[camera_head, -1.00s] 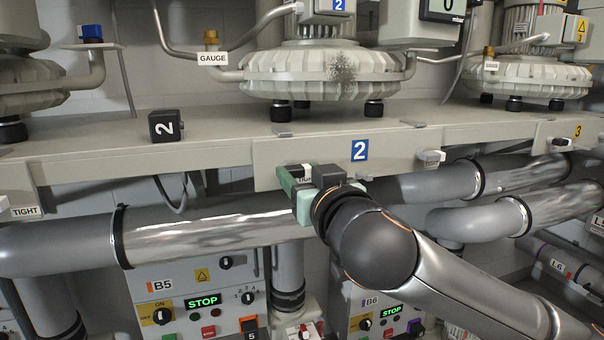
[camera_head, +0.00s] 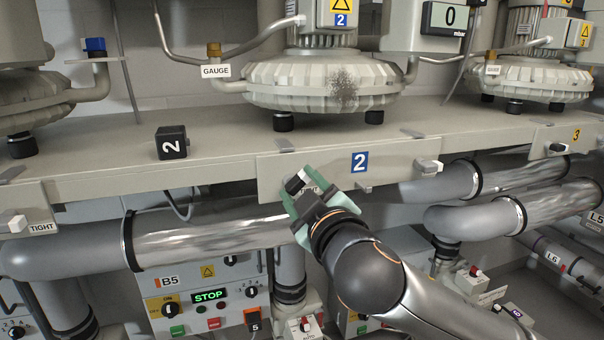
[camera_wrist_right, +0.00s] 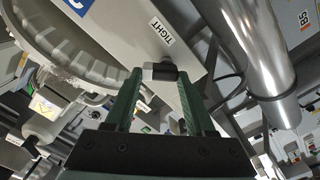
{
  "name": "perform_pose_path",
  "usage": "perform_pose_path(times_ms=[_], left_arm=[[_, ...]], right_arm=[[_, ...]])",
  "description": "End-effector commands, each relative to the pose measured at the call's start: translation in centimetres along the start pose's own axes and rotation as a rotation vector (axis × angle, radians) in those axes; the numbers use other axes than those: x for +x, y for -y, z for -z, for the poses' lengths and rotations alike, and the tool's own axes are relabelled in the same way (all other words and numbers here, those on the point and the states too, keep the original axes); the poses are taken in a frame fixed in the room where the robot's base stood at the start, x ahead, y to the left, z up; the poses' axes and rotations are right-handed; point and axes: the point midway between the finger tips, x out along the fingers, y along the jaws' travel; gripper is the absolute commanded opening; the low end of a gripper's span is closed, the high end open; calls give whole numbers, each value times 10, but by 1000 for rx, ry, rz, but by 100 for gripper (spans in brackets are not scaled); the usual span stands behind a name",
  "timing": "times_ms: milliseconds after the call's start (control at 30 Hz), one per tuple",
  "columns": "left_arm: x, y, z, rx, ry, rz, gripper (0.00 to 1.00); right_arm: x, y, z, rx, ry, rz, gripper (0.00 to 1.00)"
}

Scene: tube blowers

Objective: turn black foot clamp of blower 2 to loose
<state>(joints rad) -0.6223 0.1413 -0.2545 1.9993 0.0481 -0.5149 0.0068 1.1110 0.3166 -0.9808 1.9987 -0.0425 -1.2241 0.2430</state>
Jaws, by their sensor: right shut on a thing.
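The black foot clamp (camera_head: 296,184) sits on the front plate (camera_head: 275,169) of blower 2 (camera_head: 320,82), below the blower's left foot. It stands tilted in the head view. My right gripper (camera_head: 300,187) is shut on it, with a green finger on either side. The wrist view also shows the dark clamp (camera_wrist_right: 159,72) between the fingertips, beside a "TIGHT" label (camera_wrist_right: 160,31). My left gripper is not in view.
A white clamp (camera_head: 428,166) is on the same plate to the right of the blue "2" sign (camera_head: 360,161). Thick pipes (camera_head: 205,236) run just below, with control box B5 (camera_head: 195,300) underneath.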

Motion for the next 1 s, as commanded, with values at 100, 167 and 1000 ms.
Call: perform_pose_path(times_ms=[100, 167, 1000], left_arm=[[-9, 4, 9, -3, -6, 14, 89], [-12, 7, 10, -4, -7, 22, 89], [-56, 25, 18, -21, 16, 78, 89]], right_arm=[[0, -1, 3, -113, 4, 3, 0], [0, -1, 3, -170, 4, 4, 0], [0, 5, 4, -797, 2, 3, 0]])
